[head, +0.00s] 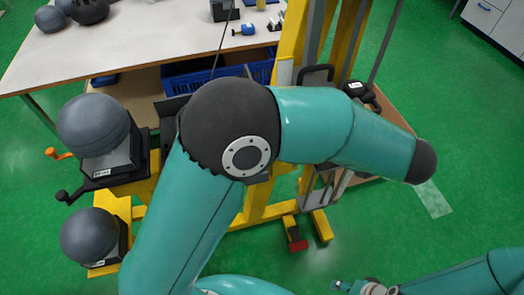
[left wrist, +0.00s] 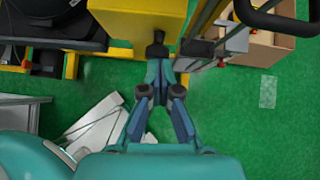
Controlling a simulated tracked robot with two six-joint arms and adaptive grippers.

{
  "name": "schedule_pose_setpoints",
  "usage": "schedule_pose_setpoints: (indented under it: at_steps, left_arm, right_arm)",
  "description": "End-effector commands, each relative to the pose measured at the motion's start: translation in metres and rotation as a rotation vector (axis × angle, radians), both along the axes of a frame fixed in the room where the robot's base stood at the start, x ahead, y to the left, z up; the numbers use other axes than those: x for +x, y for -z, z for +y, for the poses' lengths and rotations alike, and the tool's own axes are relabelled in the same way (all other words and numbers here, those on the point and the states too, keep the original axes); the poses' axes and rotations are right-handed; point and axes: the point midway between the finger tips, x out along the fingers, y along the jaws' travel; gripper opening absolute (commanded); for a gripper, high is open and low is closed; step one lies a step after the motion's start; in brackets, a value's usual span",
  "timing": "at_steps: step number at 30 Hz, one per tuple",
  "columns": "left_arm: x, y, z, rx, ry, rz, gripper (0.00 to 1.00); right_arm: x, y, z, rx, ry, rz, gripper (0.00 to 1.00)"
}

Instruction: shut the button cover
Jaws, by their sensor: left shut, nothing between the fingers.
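I cannot make out the button cover in either view; my left arm blocks the middle of the head view. My left gripper (left wrist: 158,68) is shut and empty in the left wrist view, with its fingers together. Its tips point at a small dark knob-like piece in front of a yellow block (left wrist: 138,22); I cannot tell whether they touch. The left gripper is hidden in the head view. My right gripper (head: 360,287) shows partly at the bottom edge of the head view, low on the right; its opening is unclear.
Grey balls on dark holders (head: 94,124) stand at the left. A yellow frame (head: 292,38) rises behind my arm, with a red-tipped foot (head: 297,245). A table (head: 140,42) with a blue crate (head: 190,82) is behind. Green floor at the right is mostly clear.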

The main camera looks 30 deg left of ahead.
Motion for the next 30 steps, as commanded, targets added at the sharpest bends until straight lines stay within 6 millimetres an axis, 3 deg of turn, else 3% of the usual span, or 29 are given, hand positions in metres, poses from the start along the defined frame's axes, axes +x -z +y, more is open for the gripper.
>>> schedule_pose_setpoints:
  at_steps: [11,24,30]
  left_arm:
    - [0.001,-0.001,0.002,0.001,-0.001,-0.002,0.0]
    - [0.006,-0.002,0.021,0.005,-0.009,-0.006,0.0]
    - [0.002,-0.011,0.014,0.002,-0.007,-0.009,0.0]
  right_arm:
    - [0.0,0.0,0.0,0.0,0.0,0.0,0.55]
    - [0.0,0.005,0.0,0.0,0.0,0.0,0.55]
    - [0.0,0.004,0.0,0.0,0.0,0.0,0.55]
